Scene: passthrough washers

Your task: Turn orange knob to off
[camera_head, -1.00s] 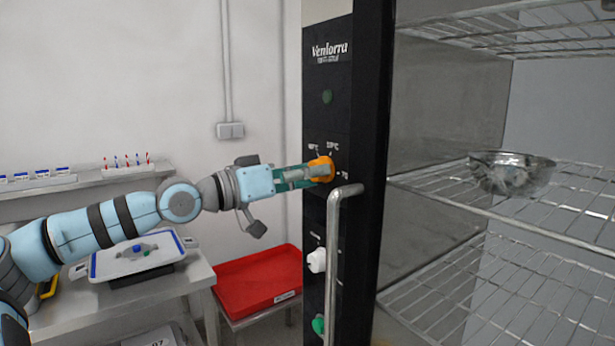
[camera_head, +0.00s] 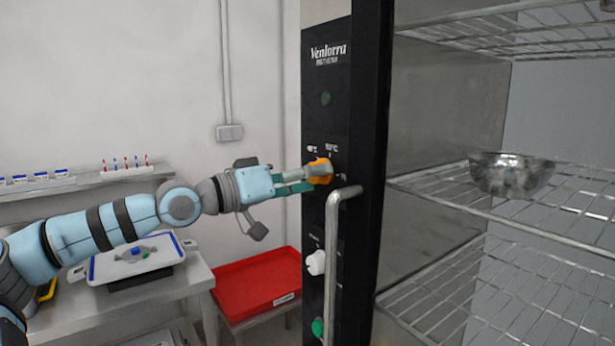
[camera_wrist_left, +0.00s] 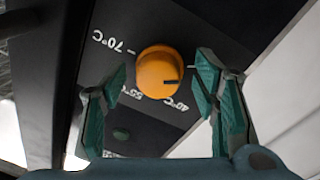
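The orange knob (camera_head: 319,171) is on the black front panel of the tall cabinet, below the brand name. In the left wrist view the knob (camera_wrist_left: 160,71) shows face-on, its dark mark pointing right, past the 40°C label. Labels for 55°C and 70°C also show; part of the lettering at right is behind a finger. My left gripper (camera_head: 306,179) is at the knob. In the left wrist view its green-padded fingers (camera_wrist_left: 162,76) stand on either side of the knob, open, with gaps on both sides. My right gripper is not in view.
A metal door handle (camera_head: 334,260) stands just below and right of the knob. A white knob (camera_head: 316,262) and a green knob (camera_head: 318,327) are lower on the panel. A metal bowl (camera_head: 510,176) is on a wire shelf. A red tray (camera_head: 258,286) is below my arm.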

